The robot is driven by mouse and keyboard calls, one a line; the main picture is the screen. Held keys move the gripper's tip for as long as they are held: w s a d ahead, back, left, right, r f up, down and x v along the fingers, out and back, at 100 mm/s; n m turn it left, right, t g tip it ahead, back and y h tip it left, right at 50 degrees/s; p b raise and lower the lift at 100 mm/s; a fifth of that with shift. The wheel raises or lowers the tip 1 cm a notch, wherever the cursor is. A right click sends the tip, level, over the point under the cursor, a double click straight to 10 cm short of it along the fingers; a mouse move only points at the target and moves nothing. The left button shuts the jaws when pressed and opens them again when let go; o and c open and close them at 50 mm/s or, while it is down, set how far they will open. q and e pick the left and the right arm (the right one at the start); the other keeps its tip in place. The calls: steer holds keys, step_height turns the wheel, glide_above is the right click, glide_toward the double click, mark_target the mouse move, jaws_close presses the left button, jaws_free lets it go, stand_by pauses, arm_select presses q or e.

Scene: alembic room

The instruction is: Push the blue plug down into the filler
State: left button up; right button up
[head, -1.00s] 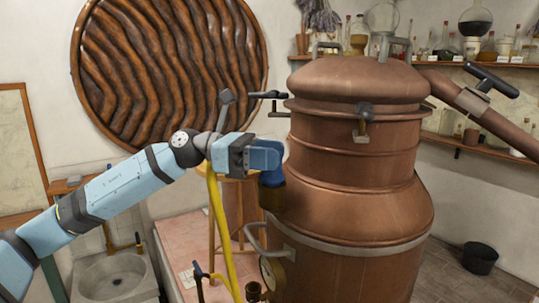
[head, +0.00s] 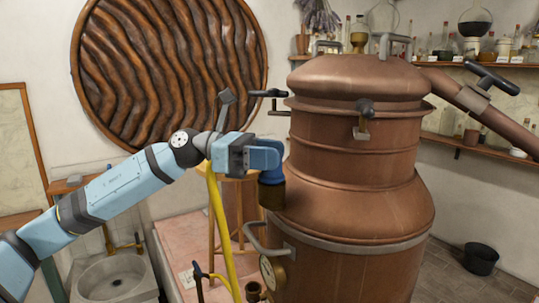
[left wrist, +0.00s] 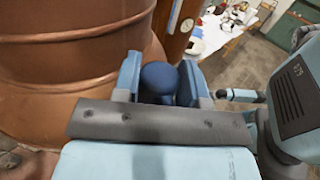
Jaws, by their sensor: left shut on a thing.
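The blue plug (head: 271,177) is upright above the brass filler (head: 271,195), at the left shoulder of the copper still (head: 350,205). How deep it sits cannot be told. My left gripper (head: 265,158) reaches in from the left, above the filler, and is shut on the plug. In the left wrist view the plug's round blue top (left wrist: 160,78) shows between the two blue fingers of the left gripper (left wrist: 160,86). The filler is hidden there.
The still's wide copper body stands close beside the gripper. A side handle (head: 257,238) and a round gauge (head: 268,270) lie below the filler. A yellow pipe (head: 220,225) rises below my left forearm. A sink (head: 112,276) stands at lower left.

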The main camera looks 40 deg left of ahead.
arm_select(q)
steer(key=shift+f, duration=0.15)
arm_select(e)
steer(key=shift+f, duration=0.25)
stand_by(0.3)
arm_select(q)
steer(key=o, duration=1)
steer(key=shift+a+f+b, duration=0.1)
steer(key=shift+a+b, duration=0.05)
steer(key=shift+b, duration=0.25)
steer(key=b+v, duration=0.6)
steer(key=v, duration=0.7)
steer(key=shift+s+a+b, duration=0.2)
steer(key=shift+a+b, duration=0.05)
steer(key=shift+b, duration=0.15)
arm_select(e)
steer(key=shift+m, duration=0.3)
steer(key=f, duration=0.5)
steer(key=shift+w+a, duration=0.3)
steer(key=shift+w, duration=0.1)
